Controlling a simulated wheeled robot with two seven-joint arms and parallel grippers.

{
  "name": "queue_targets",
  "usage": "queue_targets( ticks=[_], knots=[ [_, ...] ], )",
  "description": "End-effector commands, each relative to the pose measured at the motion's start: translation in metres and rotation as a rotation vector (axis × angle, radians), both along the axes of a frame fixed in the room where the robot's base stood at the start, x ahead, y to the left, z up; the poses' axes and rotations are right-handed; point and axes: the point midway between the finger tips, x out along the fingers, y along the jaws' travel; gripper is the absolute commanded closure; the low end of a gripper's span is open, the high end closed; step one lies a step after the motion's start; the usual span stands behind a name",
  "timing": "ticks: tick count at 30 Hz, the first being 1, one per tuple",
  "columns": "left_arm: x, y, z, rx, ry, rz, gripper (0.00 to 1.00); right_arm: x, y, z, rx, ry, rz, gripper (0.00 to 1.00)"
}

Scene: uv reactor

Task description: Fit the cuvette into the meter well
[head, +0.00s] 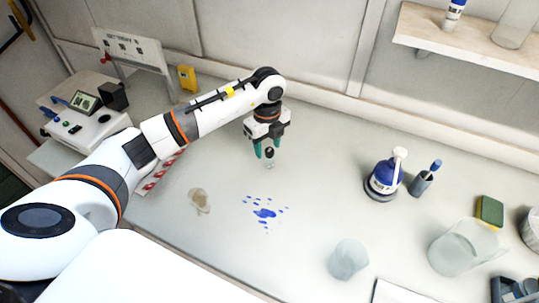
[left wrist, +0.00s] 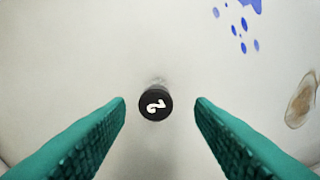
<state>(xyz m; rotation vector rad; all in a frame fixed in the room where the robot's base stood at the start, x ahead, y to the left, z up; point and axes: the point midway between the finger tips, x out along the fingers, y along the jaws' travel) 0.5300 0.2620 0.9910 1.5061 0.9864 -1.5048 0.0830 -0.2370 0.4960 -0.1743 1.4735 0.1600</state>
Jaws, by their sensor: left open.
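The cuvette (head: 269,163) is a small clear vial with a black cap, standing on the bench. In the left wrist view its cap (left wrist: 155,103) carries a white "2" and sits between the fingertips, with a gap on each side. My left gripper (head: 264,153) is open and points down over the cuvette. Its green fingers (left wrist: 160,102) do not touch the cap. The meter (head: 88,118) is a white instrument with a small screen and a dark box, at the far left. I cannot make out its well clearly. My right gripper is out of view.
Blue drops (head: 264,213) and a brown stain (head: 199,200) mark the bench in front. A red-and-white strip lies partly behind my left arm. A blue bottle (head: 386,176), a beaker (head: 464,246) and a cup (head: 348,259) stand at right. The bench around the cuvette is clear.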

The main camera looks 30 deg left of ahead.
Motion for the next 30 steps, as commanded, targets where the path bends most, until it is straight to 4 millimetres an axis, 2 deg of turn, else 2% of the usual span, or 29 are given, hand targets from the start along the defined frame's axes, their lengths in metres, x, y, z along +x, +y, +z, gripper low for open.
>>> queue_targets(
  ticks=[5, 9, 18, 20, 27, 30],
  knots=[
    [0.000, -0.004, -0.022, -0.001, 0.005, 0.000, 0.51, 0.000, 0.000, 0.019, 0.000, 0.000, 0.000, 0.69],
    [0.001, -0.004, -0.042, -0.001, 0.003, -0.001, 0.51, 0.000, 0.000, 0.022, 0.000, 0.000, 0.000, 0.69],
    [0.001, -0.004, -0.049, -0.001, 0.000, -0.002, 0.51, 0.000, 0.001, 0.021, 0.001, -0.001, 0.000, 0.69],
    [0.001, -0.004, -0.049, -0.001, 0.000, -0.002, 0.59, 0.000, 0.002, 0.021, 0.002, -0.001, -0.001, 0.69],
    [0.002, -0.004, -0.049, -0.001, 0.000, -0.002, 0.99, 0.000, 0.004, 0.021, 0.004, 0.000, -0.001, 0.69],
    [0.002, -0.004, -0.049, -0.001, -0.001, -0.002, 1.00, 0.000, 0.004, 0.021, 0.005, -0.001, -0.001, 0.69]
  ],
)
